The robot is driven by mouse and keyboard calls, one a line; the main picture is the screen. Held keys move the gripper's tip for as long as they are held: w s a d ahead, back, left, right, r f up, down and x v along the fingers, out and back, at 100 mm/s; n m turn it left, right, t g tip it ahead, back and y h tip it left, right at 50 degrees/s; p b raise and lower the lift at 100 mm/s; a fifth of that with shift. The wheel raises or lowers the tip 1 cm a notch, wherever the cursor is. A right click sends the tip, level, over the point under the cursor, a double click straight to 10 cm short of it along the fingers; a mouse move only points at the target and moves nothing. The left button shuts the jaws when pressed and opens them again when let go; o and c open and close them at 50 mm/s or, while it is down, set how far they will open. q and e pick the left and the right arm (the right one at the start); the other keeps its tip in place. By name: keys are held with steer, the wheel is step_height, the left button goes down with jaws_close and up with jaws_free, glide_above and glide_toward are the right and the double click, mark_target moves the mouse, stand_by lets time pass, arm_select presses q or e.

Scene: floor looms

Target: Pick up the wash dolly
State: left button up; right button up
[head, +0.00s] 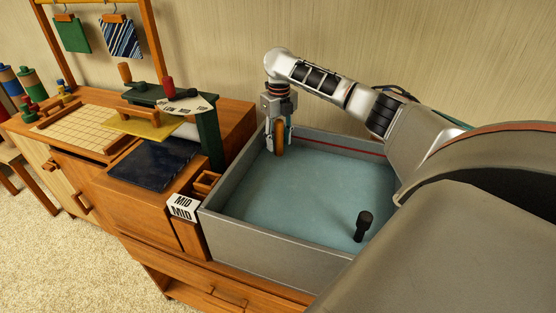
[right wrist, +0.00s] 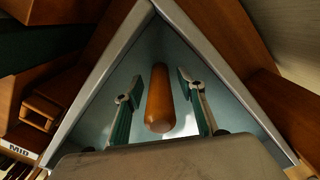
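The wash dolly looks to be the brown wooden cylinder (head: 279,151) standing in the water-filled grey basin, near its far left corner. My right gripper (head: 277,143) points down over it, fingers around its upper part. In the right wrist view the brown cylinder (right wrist: 159,98) lies between the two green-and-grey fingers of the right gripper (right wrist: 159,80). The fingers are open, with a visible gap on each side. The cylinder's lower end is hard to see. My left gripper is not in view.
A black knobbed peg (head: 363,226) stands in the basin at front right. Left of the basin are a small wooden box (head: 206,184), a white MID block (head: 183,207) and a dark green post (head: 210,138).

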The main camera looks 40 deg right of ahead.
step_height(320, 180, down, 2)
steer(key=shift+f, duration=0.1)
jaws_close()
steer(key=shift+r, duration=0.2)
